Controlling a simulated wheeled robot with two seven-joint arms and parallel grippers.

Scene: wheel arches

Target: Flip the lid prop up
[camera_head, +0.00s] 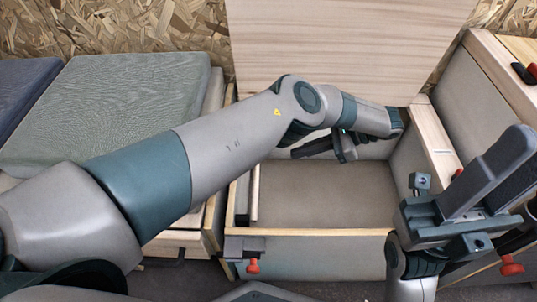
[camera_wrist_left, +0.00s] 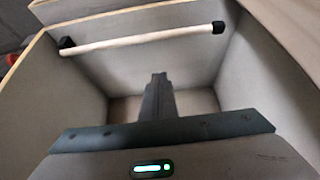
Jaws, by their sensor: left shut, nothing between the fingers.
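The lid prop is a pale rod with black end pieces. In the left wrist view the lid prop (camera_wrist_left: 140,38) lies along the box's inner wall; in the head view a pale bar (camera_head: 254,192) at the left inner side appears to be it. The wooden lid (camera_head: 345,50) stands raised at the back of the open box (camera_head: 330,236). My left gripper (camera_head: 298,153) is over the box's back part, right of the rod and apart from it. Its fingers (camera_wrist_left: 158,80) are shut and empty. My right gripper (camera_head: 508,165) is at the right; its finger gap is unclear.
A green-grey cushion (camera_head: 110,105) lies on the left bench. Red knobs (camera_head: 253,267) and (camera_head: 512,266) sit at the front. My left arm crosses above the box's left edge. The box interior (camera_head: 330,195) looks empty.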

